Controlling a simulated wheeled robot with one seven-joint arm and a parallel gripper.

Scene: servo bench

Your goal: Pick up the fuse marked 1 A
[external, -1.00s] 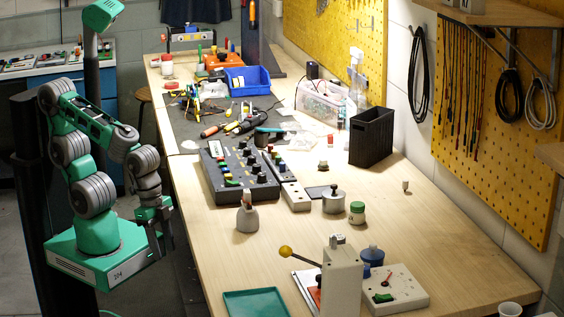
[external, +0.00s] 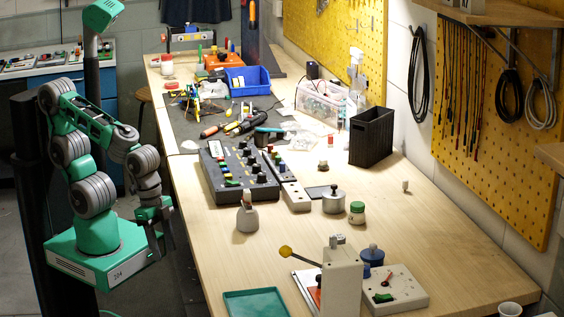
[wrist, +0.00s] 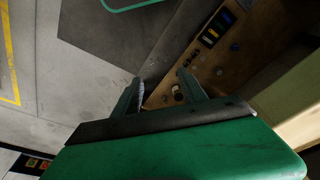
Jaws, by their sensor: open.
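No marking that reads 1 A is legible in either view, so I cannot tell which piece is that fuse. My gripper (external: 163,245) hangs at the left, off the bench's left edge and well away from the strip. In the wrist view my gripper (wrist: 158,92) has its two fingers apart with nothing held between them.
The wooden bench (external: 225,262) has a green tray (external: 256,303), a lever press (external: 341,277) and a grey dial box (external: 398,291) at the front.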

